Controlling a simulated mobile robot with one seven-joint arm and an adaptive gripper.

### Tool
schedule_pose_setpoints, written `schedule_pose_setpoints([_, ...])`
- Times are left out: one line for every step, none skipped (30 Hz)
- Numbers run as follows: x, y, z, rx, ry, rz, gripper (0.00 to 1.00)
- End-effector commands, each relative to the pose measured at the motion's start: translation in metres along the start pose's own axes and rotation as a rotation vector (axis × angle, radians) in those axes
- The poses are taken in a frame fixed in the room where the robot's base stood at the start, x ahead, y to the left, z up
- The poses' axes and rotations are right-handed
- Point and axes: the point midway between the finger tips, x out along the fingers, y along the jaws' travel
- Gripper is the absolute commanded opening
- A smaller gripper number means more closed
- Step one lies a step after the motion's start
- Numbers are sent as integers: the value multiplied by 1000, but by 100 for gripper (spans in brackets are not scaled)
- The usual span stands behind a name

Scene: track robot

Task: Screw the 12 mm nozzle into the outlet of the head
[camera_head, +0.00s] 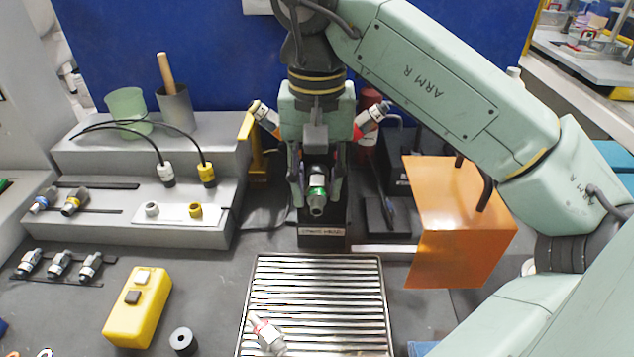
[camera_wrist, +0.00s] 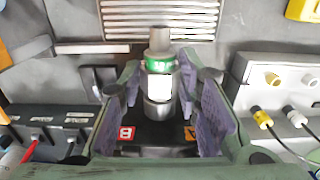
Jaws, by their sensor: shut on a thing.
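A metal nozzle with a green band (camera_head: 317,192) is between the fingers of my gripper (camera_head: 316,188), its tip facing the front of the bench. In the wrist view the same nozzle (camera_wrist: 160,63) stands between the purple-grey pads of my gripper (camera_wrist: 160,88). A metal collar (camera_wrist: 159,107) lies at its base, above the black head block (camera_wrist: 150,135). The block (camera_head: 321,237) also shows below the gripper in the head view. The joint between nozzle and outlet is hidden, so I cannot tell how far it is seated. The size marking is unreadable.
An orange panel (camera_head: 460,220) stands at right. A slatted tray (camera_head: 375,300) in front holds a red-banded nozzle (camera_head: 267,336). Grey steps (camera_head: 125,235), several nozzles and a yellow box (camera_head: 138,308) are at left.

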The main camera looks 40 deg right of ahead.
Motion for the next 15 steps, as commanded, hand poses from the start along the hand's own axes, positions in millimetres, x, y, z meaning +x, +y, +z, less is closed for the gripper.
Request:
schedule_pose_setpoints([0,0,-1,0,0,0,2])
schedule_pose_setpoints([0,0,-2,0,0,0,2])
schedule_pose_setpoints([0,0,-3,-1,0,1,2])
schedule_pose_setpoints([0,0,-3,-1,1,1,31])
schedule_pose_setpoints([0,0,-3,-1,1,1,33])
schedule_pose_setpoints([0,0,-3,-1,1,1,36])
schedule_pose_setpoints([0,0,-3,0,1,1,38])
schedule_pose_setpoints([0,0,-3,0,1,1,40])
schedule_pose_setpoints([0,0,-3,0,1,1,42])
schedule_pose_setpoints([0,0,-3,0,0,1,44])
schedule_pose_setpoints([0,0,-3,0,0,1,46])
schedule_pose_setpoints([0,0,-3,0,0,1,49])
schedule_pose_setpoints([0,0,-3,0,0,1,51])
schedule_pose_setpoints([0,0,-3,0,0,1,53])
schedule_pose_setpoints([0,0,-3,0,0,1,54])
